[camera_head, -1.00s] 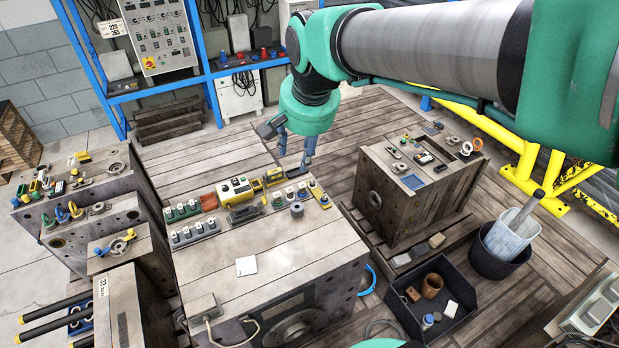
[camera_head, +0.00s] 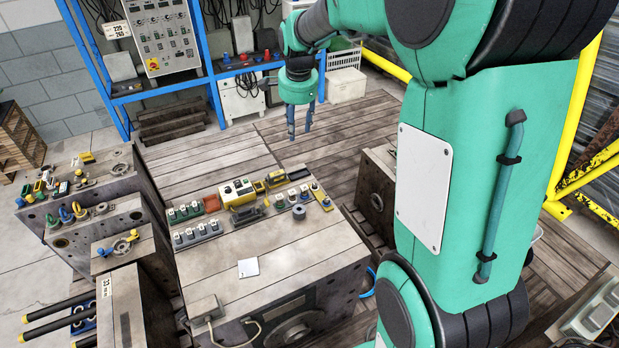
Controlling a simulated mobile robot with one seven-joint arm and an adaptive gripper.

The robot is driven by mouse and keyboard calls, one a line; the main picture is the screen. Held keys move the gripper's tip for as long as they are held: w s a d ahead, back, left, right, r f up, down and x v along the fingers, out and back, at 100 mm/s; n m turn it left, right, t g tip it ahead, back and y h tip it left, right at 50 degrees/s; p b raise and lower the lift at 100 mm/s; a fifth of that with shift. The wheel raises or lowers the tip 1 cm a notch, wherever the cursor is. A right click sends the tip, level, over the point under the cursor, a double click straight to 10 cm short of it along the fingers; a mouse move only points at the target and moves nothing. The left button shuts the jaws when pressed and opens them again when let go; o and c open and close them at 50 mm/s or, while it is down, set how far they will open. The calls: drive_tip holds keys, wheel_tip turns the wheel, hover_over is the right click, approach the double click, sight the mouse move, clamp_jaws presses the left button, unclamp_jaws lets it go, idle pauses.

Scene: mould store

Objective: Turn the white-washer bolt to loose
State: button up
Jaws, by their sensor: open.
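My gripper (camera_head: 300,128) hangs fingers down over the bare plank floor, beyond the back edge of the wooden-topped mould block. Its two blue fingers are apart, with nothing between them. I cannot pick out the white-washer bolt for sure; its washer is too small to tell at this distance. Coloured eye bolts (camera_head: 68,215) stand on the middle left mould block, and a yellow-and-blue fitting (camera_head: 122,246) sits on the nearer left block. My gripper is far from both. My arm hides much of the right side.
The wooden-topped block (camera_head: 290,262) bears switch rows (camera_head: 196,232), a yellow control box (camera_head: 238,192) and a white card (camera_head: 248,267). A second block (camera_head: 374,195) is partly behind my arm. Blue shelving (camera_head: 213,85) and a yellow rail (camera_head: 572,200) bound the room. The plank floor (camera_head: 215,156) is clear.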

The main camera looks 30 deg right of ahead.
drive_tip(key=w+d+f+m+g, duration=0.1)
drive_tip(key=w+d+f+m, duration=0.6)
drive_tip(key=w+f, duration=0.55)
drive_tip(key=m+g+p, duration=0.1)
drive_tip(key=m, duration=0.4)
hover_over(315, 185)
wheel_tip(315, 185, down, 20)
drive_tip(key=shift+w+f, duration=0.15)
drive_tip(key=shift+f, duration=0.15)
drive_tip(key=shift+f, duration=0.2)
wheel_tip(315, 185, down, 13)
drive_tip(key=shift+f+b, duration=0.2)
drive_tip(key=shift+b, duration=0.15)
clamp_jaws()
